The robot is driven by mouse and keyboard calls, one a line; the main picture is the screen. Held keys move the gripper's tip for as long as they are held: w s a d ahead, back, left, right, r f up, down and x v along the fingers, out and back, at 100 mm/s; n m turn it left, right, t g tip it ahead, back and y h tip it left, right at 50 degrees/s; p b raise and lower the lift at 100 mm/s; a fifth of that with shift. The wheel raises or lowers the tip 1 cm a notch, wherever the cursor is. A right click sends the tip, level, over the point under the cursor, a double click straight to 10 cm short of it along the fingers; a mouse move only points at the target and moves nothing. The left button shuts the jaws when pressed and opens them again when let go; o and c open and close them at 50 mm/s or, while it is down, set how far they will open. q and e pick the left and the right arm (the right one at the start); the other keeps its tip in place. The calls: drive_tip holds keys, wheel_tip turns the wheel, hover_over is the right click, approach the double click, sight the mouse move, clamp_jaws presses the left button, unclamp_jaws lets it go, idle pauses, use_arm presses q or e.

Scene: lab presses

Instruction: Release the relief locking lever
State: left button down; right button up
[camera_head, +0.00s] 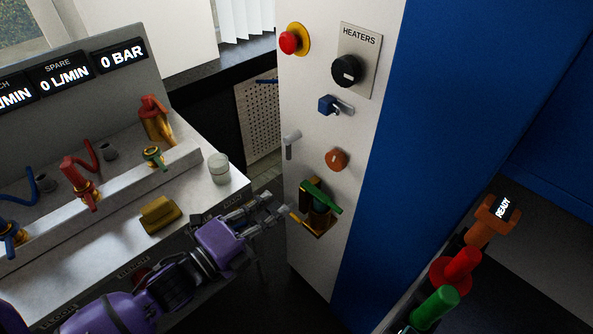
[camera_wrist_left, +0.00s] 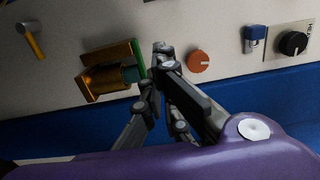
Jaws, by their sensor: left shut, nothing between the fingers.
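The tall white panel (camera_head: 310,80) carries a brass-coloured fitting (camera_head: 316,222) with a green lever (camera_head: 322,197) across it. A thin yellow-orange handle (camera_head: 297,217) shows beside it. No label tells which part is the relief locking lever. My left gripper (camera_head: 275,204) is shut and empty, just left of the fitting. In the left wrist view, my fingers (camera_wrist_left: 156,68) are close to the green lever (camera_wrist_left: 137,56) and the brass fitting (camera_wrist_left: 106,75); whether they touch is unclear. My right gripper is out of view.
Above the fitting are an orange knob (camera_head: 336,159), a blue lever (camera_head: 328,105), a black heater knob (camera_head: 346,70) and a red button (camera_head: 288,42). A grey handle (camera_head: 291,146) sticks out at the panel's left edge.

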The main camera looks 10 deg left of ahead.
use_arm(q)
drive_tip(key=p+x, duration=0.1)
drive_tip(key=x, duration=0.9)
drive_tip(key=shift+w+r, duration=0.1)
drive_tip(key=shift+w, duration=0.05)
drive_tip(key=shift+w+a, duration=1.35)
drive_tip(key=shift+a, duration=0.05)
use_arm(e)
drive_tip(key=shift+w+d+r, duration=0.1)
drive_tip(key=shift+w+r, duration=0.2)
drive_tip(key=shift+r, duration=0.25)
